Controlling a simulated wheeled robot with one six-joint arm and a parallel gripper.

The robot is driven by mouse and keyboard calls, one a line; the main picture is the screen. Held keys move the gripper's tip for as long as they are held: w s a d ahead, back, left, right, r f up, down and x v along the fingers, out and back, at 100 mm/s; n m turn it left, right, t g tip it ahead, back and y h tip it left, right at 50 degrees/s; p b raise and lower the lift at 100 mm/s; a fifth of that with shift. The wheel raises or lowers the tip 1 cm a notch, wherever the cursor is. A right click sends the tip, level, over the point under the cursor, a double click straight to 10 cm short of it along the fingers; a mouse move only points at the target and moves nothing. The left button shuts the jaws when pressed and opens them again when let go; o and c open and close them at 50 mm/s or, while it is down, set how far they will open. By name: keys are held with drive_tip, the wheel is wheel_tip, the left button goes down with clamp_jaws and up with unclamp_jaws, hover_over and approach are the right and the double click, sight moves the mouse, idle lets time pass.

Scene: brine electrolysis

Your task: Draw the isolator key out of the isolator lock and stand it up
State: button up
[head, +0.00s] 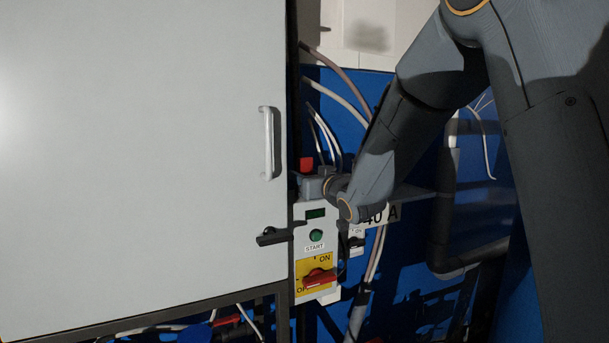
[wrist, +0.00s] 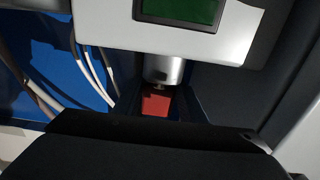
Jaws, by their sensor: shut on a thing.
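The isolator key shows as a red block (wrist: 155,104) in the wrist view, next to the end of a silver lock cylinder (wrist: 163,69). A small pale neck shows between the two; I cannot tell how deep the key sits in the lock. My gripper (wrist: 156,108) is shut on the red key, with a dark finger on each side. In the head view the red key (head: 306,164) shows just above my gripper (head: 313,186), at the top of the control panel (head: 301,223).
Below my gripper are a green START button (head: 316,236) and a red rotary handle (head: 319,278) on a yellow ON/OFF plate. A grey cabinet door (head: 140,150) with a handle (head: 267,143) stands close on the left. Cables (head: 340,90) hang behind.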

drive_tip(key=shift+r+p, duration=0.55)
drive_tip(key=shift+r, duration=0.55)
drive_tip(key=shift+r+p, duration=1.3)
drive_tip(key=shift+r, duration=1.1)
